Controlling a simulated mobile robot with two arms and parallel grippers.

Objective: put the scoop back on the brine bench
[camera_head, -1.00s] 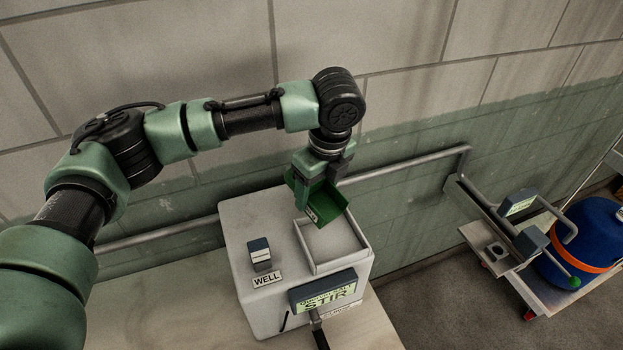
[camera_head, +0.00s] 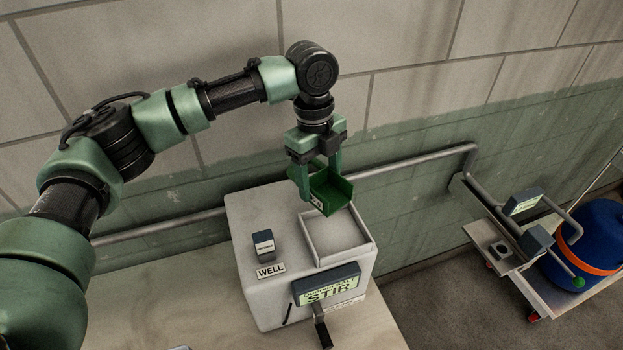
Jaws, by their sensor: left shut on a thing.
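My left gripper (camera_head: 317,177) points down and is shut on the green scoop (camera_head: 331,190), an open-topped green box. The scoop hangs above the back of the white well box, over the rim of its square opening (camera_head: 335,238). The scoop looks roughly level and appears clear of the box. The pale bench top (camera_head: 170,302) lies below and to the left of the box; I cannot tell whether it is the brine bench. My right gripper is not in view.
The white box (camera_head: 262,290) carries a WELL label, a small dark-topped block and a STIR display (camera_head: 328,288) with a black lever below. A pipe (camera_head: 400,165) runs along the wall behind. A blue drum (camera_head: 590,245) stands on a cart at the right. The bench left of the box looks mostly bare.

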